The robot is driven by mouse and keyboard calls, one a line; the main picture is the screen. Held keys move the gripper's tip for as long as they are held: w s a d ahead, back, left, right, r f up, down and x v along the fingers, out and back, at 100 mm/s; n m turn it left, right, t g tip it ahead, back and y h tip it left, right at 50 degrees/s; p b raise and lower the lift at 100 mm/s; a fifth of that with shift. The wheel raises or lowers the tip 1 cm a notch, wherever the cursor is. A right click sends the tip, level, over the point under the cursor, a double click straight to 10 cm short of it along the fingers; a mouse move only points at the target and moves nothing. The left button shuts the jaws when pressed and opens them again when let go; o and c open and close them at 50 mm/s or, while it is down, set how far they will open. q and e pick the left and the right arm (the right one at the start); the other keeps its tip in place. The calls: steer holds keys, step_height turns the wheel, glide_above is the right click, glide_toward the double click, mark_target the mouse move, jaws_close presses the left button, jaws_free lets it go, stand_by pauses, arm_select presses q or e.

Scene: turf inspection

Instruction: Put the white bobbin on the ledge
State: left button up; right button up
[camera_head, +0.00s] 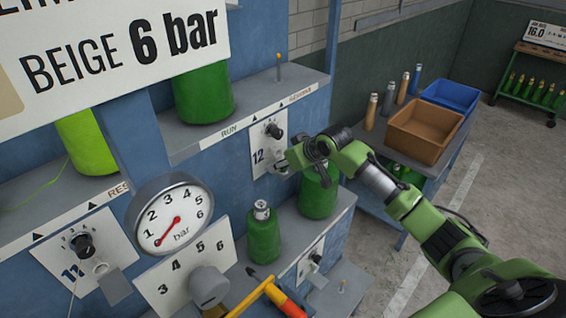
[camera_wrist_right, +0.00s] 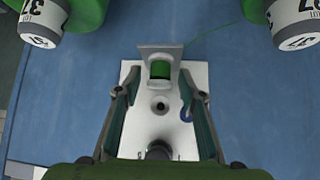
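I see no bobbin that is plainly white. A green bobbin (camera_head: 203,92) stands on the grey ledge (camera_head: 300,82), whose front strip reads RUN. My right gripper (camera_head: 282,168) is at the white plate marked 12 (camera_head: 258,150), below that ledge. In the right wrist view the gripper (camera_wrist_right: 165,98) is open, its fingers apart on either side of the white plate (camera_wrist_right: 132,135). I see nothing held. My left gripper is not in view.
A pressure gauge (camera_head: 172,217) and a large sign (camera_head: 120,50) stand close in front at left. A brown crate (camera_head: 425,132) and blue crate (camera_head: 452,96) sit on a bench at right.

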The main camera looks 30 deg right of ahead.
steer(key=shift+r, duration=0.2)
steer(key=shift+s+d+r+b, duration=0.2)
steer(key=shift+s+r+b, duration=0.1)
steer(key=shift+s+b, duration=0.15)
steer(key=b+v, duration=0.4)
steer(key=v, duration=0.7)
steer(key=shift+a, duration=0.1)
